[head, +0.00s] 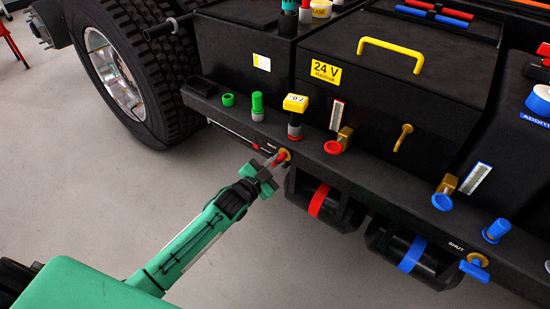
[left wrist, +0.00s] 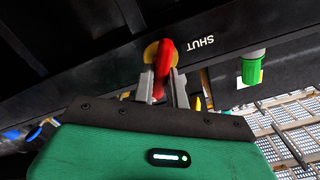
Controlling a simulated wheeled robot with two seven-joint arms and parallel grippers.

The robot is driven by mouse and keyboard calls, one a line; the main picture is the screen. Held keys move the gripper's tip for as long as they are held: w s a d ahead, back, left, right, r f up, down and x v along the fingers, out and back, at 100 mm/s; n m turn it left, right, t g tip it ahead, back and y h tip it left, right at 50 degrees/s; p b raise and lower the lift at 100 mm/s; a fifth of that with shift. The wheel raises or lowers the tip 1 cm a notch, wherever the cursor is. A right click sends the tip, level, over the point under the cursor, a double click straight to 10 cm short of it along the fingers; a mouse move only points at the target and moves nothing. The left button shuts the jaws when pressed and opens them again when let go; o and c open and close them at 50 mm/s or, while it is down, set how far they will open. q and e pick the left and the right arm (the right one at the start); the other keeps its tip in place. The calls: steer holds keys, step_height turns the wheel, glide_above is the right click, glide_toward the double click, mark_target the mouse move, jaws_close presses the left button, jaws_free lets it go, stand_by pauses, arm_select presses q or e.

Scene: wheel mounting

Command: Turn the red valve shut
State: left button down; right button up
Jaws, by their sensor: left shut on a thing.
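The red valve (head: 281,157) sits on a round brass fitting on the front edge of the black truck chassis, by a white SHUT label. In the left wrist view the red valve handle (left wrist: 166,60) stands in front of its brass disc, with the SHUT label to its right. My left gripper (head: 270,167) reaches it from the lower left. In the left wrist view, the two grey fingers of this gripper (left wrist: 161,88) are shut on the handle, one on each side. The handle's lower part is partly hidden between the fingers. My right gripper is not in view.
A blue valve (head: 475,270) with its own SHUT label is at the lower right. Red-banded (head: 319,200) and blue-banded (head: 411,254) black cylinders hang below the ledge. Green, yellow and red caps line the ledge above. A large tyre (head: 135,70) stands at the upper left.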

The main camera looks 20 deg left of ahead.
arm_select(q)
steer(key=m+p, duration=0.1)
steer(key=m, duration=0.1)
steer(key=shift+m, duration=0.4)
steer(key=shift+d+m+p, duration=0.1)
steer(key=shift+m+p, duration=0.2)
steer(key=shift+m, duration=0.1)
steer(key=shift+f+m, duration=0.1)
steer(key=shift+m, duration=0.9)
steer(key=shift+m+p, duration=0.35)
steer(key=shift+m, duration=0.45)
steer(key=shift+f+m, duration=0.15)
steer(key=shift+m, duration=1.95)
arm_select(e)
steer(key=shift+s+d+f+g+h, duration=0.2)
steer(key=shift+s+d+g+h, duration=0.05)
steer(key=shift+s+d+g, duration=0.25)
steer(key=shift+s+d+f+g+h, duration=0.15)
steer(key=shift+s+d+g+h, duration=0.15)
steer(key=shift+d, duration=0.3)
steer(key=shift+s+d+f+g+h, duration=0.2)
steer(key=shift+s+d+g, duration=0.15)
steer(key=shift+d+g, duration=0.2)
arm_select(q)
steer(key=shift+f, duration=0.1)
